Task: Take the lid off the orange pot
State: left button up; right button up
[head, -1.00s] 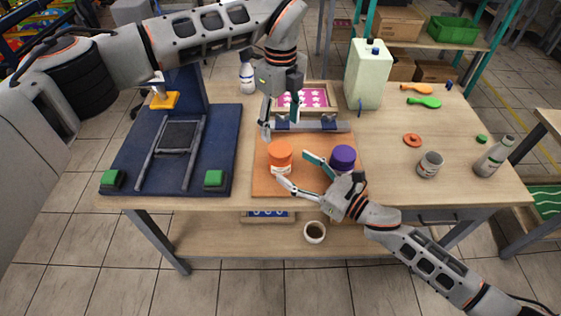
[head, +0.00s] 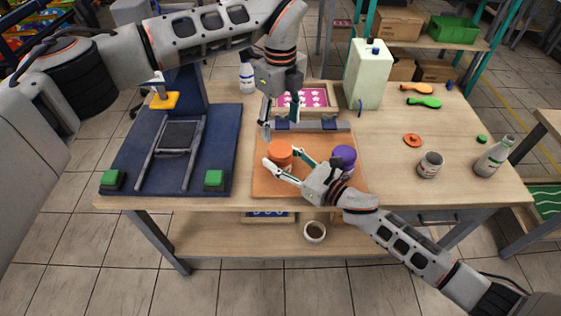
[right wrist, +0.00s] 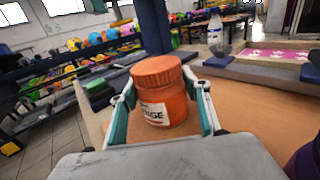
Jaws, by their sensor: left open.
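The orange pot (head: 281,160) stands upright on the orange-brown board, its ribbed orange lid (head: 279,147) on top. In the right wrist view the lid (right wrist: 157,70) and the labelled pot body (right wrist: 165,108) show clearly. My right gripper (head: 280,156) is open, with one finger on each side of the pot; a small gap shows at the left finger in the wrist view. My left gripper (head: 283,122) is open and empty, pointing down above and behind the pot, near the grey holder.
A purple-lidded pot (head: 343,157) stands on the board (head: 262,185) close to my right gripper. The grey holder (head: 312,125) lies behind. A blue press base (head: 130,160) is at left. The table's right side holds a grey jar (head: 430,165) and a bottle (head: 493,157).

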aim_at(281, 149)
pick_arm(q)
jog(key=m, duration=1.5)
jog(key=shift+m, duration=0.3)
jog(key=m, duration=1.5)
jog(key=shift+m, duration=0.4)
jog(key=m, duration=0.8)
jog(key=shift+m, duration=0.4)
jog(key=shift+f, duration=4)
